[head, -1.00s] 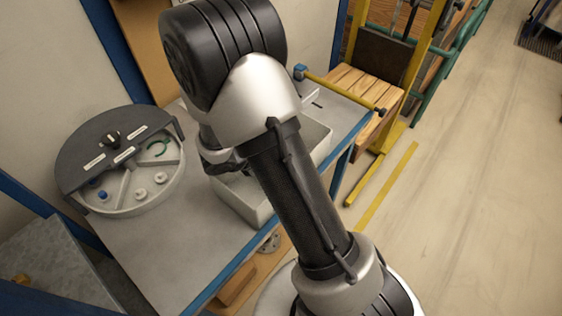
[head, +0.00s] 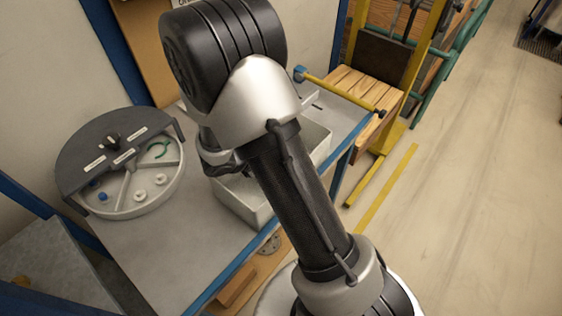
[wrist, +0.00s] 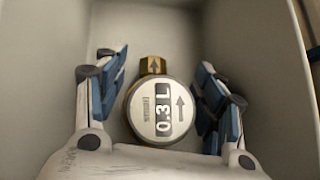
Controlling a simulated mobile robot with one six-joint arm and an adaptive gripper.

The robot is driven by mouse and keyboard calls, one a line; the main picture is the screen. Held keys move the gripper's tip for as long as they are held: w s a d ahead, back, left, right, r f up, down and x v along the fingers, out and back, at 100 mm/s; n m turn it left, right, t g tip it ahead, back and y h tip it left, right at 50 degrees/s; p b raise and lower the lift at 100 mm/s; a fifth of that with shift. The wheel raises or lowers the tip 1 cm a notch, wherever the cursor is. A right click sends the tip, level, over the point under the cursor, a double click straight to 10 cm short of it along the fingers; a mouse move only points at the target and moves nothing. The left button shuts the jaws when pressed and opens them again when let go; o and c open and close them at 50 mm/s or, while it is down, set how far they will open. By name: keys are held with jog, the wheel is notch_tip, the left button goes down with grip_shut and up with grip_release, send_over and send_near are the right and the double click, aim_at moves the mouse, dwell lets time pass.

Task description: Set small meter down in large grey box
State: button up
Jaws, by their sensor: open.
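My gripper (wrist: 163,90) is open, with a blue-padded finger on each side of the meter. The left finger is very close to the meter's rim; I cannot tell whether it touches. In the head view the grey box (head: 248,207) stands on the bench, partly hidden behind my arm. The meter and gripper fingers are hidden there.
A round grey container (head: 133,200) with a dark half lid and small parts in its compartments stands left on the bench (head: 190,262). A yellow bar (head: 340,91) lies at the far end. Bare bench surface lies between the container and the box.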

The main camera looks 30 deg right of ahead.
jog(key=p+v, duration=0.4)
jog(key=v, duration=0.8)
jog(key=s+a+r+m+t+y, duration=0.3)
jog(key=s+r+m+y, duration=0.5)
jog(key=s+r+m, duration=1)
notch_tip(320, 180, up, 3)
jog(key=shift+s+a+f+m+y, duration=0.25)
jog(key=shift+a+m+y, duration=0.25)
jog(key=shift+m, duration=0.4)
